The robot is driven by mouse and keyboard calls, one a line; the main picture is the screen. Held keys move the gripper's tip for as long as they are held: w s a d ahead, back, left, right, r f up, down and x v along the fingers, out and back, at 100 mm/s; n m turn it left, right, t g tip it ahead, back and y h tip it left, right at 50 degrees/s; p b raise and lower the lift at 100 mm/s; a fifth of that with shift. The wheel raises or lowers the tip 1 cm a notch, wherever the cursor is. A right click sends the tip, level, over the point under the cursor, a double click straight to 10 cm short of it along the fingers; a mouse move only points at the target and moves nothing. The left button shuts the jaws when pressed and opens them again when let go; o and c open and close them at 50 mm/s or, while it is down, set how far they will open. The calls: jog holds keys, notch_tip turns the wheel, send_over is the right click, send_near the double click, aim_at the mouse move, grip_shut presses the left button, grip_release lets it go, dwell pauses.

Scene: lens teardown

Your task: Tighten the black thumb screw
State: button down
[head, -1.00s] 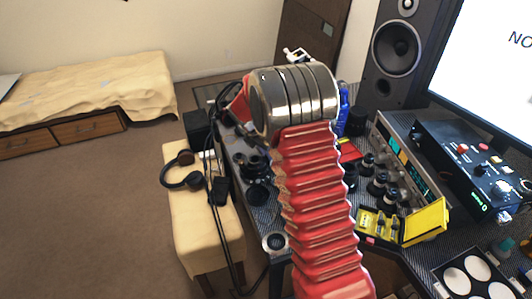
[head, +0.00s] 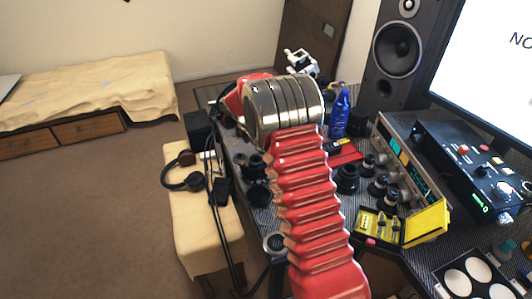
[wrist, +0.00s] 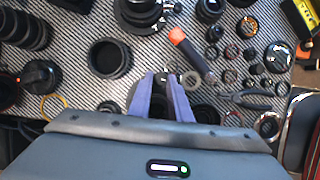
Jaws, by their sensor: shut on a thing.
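My gripper (wrist: 162,78) shows in the wrist view as two purple fingers that come close together at the tips over the patterned mat. It is shut on a small dark piece, which seems to be the black thumb screw; the fingers hide most of it. Dark round parts lie just beside and behind the fingers, and I cannot tell which one the screw belongs to. In the head view my red and silver arm hides the gripper and the work spot.
Near the fingers are an orange-tipped tool (wrist: 192,53), a black ring (wrist: 109,58) and several small round parts. In the head view a blue bottle (head: 339,113), a yellow case (head: 427,222) and a black speaker (head: 397,48) stand right of my arm.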

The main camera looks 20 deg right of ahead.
jog(key=shift+w, duration=0.1)
jog(key=c, duration=1.6)
grip_release()
jog(key=shift+r, duration=0.1)
jog(key=v, duration=1.3)
jog(key=shift+a+r, duration=0.2)
